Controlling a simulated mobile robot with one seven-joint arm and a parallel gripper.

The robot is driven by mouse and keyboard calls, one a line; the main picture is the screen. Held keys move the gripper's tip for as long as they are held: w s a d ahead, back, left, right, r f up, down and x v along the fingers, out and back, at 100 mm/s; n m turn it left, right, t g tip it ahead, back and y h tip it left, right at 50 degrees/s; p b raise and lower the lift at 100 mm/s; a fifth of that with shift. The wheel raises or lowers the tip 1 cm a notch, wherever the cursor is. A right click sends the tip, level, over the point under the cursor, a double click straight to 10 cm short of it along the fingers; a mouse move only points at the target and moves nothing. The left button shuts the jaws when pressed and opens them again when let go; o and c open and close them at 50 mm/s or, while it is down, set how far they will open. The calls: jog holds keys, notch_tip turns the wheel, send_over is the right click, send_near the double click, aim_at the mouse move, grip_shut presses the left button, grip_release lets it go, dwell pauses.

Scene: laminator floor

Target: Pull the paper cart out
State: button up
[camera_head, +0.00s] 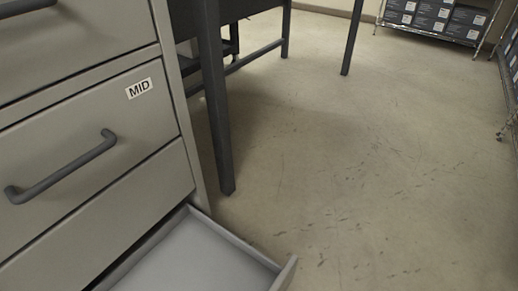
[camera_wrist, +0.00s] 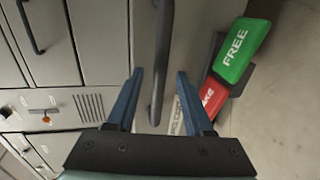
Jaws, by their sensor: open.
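My gripper (camera_wrist: 158,74) shows in the wrist view with its two blue fingers apart. A long dark grey bar handle (camera_wrist: 163,50) on a pale grey front runs between the fingers, with a gap on each side. Whether the fingertips reach around it or stop short of it, I cannot tell. My gripper is not seen in the head view. I cannot identify the paper cart for certain in either view, nor tell whether this handle belongs to it.
A grey cabinet (camera_head: 95,150) has a drawer marked MID and, below, an open drawer (camera_head: 288,272) jutting out. A dark table leg (camera_head: 217,110) stands beside it. Boxes (camera_head: 432,15) fill a far rack; the floor between is clear.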

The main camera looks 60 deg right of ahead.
jog(key=p+v, duration=0.2)
jog(key=v, duration=0.8)
jog(key=shift+s, duration=0.15)
